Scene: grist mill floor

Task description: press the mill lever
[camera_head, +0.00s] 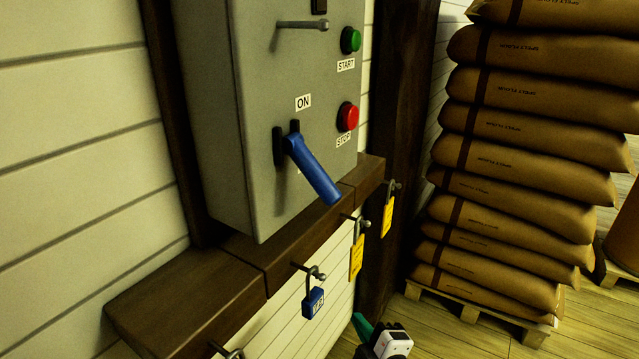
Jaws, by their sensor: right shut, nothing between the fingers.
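The mill lever is a blue handle (312,168) on the front of a grey control box (205,120). It sticks out and slants down to the right, below the ON label (303,102). My right gripper (362,326) shows only in part at the bottom edge, a green finger beside a white and black body. It is shut and empty, well below the lever and apart from it. My left gripper is not in view.
The box has a green START button (351,40) and a red STOP button (348,116). Under it a dark wooden ledge (190,290) carries hooks with a blue padlock (313,303) and yellow tags (356,258). Stacked flour sacks (520,165) stand on a pallet at right.

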